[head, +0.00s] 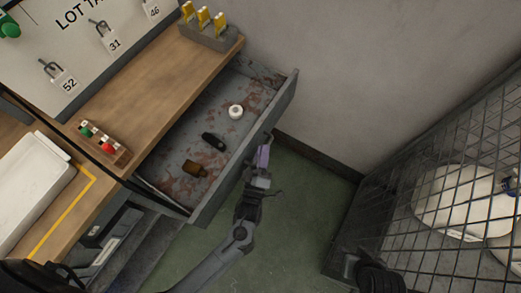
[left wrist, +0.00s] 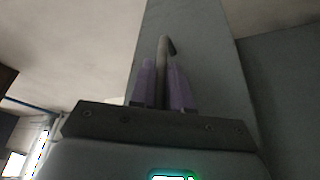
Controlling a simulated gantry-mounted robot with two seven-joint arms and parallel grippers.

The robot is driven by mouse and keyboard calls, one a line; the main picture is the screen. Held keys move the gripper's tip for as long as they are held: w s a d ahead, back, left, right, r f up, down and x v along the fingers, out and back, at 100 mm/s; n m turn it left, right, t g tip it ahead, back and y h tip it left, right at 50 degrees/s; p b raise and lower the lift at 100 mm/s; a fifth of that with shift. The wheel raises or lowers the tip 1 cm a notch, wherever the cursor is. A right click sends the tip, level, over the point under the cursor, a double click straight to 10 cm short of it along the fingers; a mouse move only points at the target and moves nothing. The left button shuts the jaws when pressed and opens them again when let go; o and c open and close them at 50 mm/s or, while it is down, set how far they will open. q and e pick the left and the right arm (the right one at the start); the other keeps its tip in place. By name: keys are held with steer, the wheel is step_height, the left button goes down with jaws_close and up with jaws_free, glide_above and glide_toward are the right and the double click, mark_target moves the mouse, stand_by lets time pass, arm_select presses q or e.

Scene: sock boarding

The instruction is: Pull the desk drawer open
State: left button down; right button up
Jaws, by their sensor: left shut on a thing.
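The desk drawer (head: 277,105) is pulled out from under the wooden desk top (head: 150,78), and its rust-stained inside shows. My left gripper (head: 264,150) is at the outer side of the drawer front, in the head view. In the left wrist view, its two purple fingers (left wrist: 162,88) are shut on the grey drawer handle (left wrist: 163,60), a bar that stands up between them. The drawer front (left wrist: 190,45) fills the middle behind them. My right gripper is not clearly in view; only a dark part of that arm shows at the bottom right of the head view.
In the drawer lie a white roll (head: 236,112), a black object (head: 214,141) and a brown bottle (head: 195,169). A wire cage (head: 440,150) with white sacks stands at the right. Green floor (head: 300,200) lies clear between drawer and cage.

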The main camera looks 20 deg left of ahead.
arm_select(q)
steer(key=shift+a, duration=0.1)
steer(key=c, duration=1.4)
jaws_free()
steer(key=shift+c, duration=0.2)
steer(key=p+v, duration=0.1)
steer(key=v, duration=1)
steer(key=shift+p, duration=0.4)
steer(key=shift+w, duration=0.1)
